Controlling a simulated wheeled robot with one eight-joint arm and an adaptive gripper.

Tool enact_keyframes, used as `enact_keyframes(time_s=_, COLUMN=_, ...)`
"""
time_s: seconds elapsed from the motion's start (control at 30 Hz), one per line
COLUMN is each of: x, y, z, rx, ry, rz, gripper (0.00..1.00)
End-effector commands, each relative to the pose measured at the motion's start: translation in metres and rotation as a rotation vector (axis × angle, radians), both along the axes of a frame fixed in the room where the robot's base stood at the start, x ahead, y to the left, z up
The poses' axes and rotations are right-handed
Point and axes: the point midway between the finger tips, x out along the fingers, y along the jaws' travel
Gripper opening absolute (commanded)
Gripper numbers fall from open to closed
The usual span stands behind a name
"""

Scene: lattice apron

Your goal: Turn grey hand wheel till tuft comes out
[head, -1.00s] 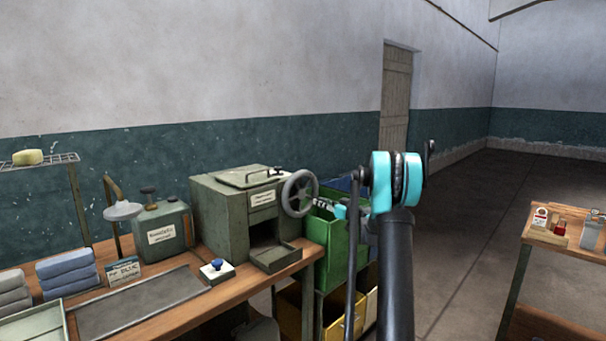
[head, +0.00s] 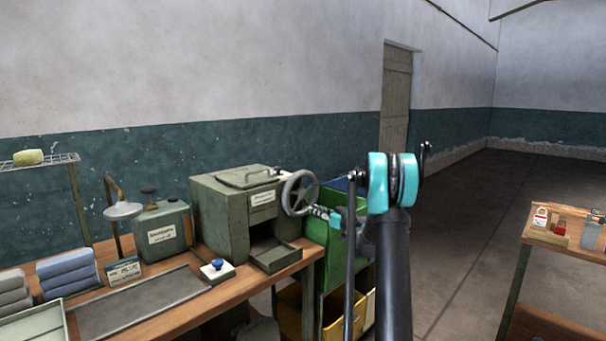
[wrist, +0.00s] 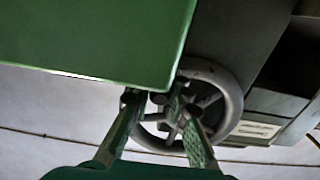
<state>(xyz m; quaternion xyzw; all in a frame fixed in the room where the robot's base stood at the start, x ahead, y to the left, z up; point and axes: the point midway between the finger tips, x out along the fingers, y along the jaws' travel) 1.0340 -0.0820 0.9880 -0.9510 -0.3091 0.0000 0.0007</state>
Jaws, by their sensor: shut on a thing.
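The grey hand wheel (head: 299,193) is on the right side of a green metal machine (head: 222,215). My gripper (head: 321,213) is at the wheel's lower right side. In the wrist view the wheel (wrist: 237,100) shows its rim and spokes, and my gripper (wrist: 160,105) has its two fingers across it near the hub, shut on part of the wheel. The exact part between the fingertips is unclear. The machine's open front chute and tray (head: 275,257) look empty; no tuft shows.
A green bin (head: 338,250) stands close beside the machine, below my gripper; a green panel fills the wrist view's upper left. The wooden bench (head: 150,327) holds a green can (head: 163,232), a blue-knobbed block (head: 217,270) and folded cloths (head: 67,272).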

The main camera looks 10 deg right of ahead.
Motion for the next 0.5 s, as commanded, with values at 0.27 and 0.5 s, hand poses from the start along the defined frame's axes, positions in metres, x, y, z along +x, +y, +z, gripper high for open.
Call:
enact_keyframes(time_s=0.27, x=-0.017, y=0.026, z=-0.012, rx=0.001, ry=0.0, rz=0.006, gripper=0.0)
enact_keyframes(time_s=0.5, x=-0.02, y=0.028, z=-0.015, rx=-0.001, ry=0.0, rz=0.001, gripper=0.0)
